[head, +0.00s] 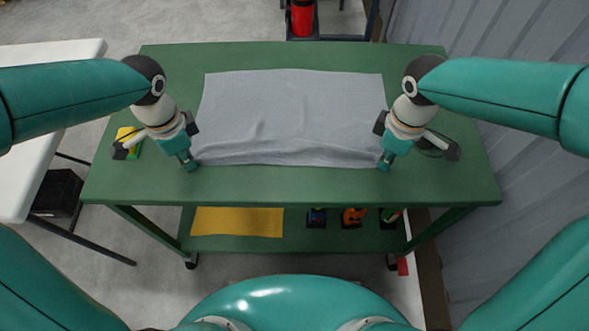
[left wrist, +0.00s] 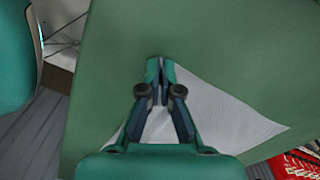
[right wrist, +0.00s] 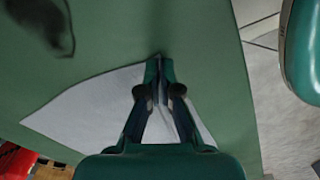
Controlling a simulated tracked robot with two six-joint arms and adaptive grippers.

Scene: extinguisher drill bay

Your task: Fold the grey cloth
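The grey cloth (head: 290,110) lies spread on the green table (head: 300,185), mostly flat, with wrinkles and a low ridge along its near edge. My left gripper (head: 190,164) is at the cloth's near left corner. In the left wrist view its fingertips (left wrist: 160,70) come together where the cloth (left wrist: 225,115) narrows to a corner. My right gripper (head: 385,163) is at the near right corner. In the right wrist view its fingertips (right wrist: 160,70) meet at the corner of the cloth (right wrist: 95,110). Both look shut on the cloth; the pinched fabric itself is mostly hidden.
A yellow-green item (head: 133,143) lies at the table's left, partly behind my left gripper. The lower shelf holds a yellow cloth (head: 238,222) and several small tools (head: 353,216). A white table (head: 45,75) stands left, a corrugated wall (head: 500,110) right, a red extinguisher (head: 302,18) behind.

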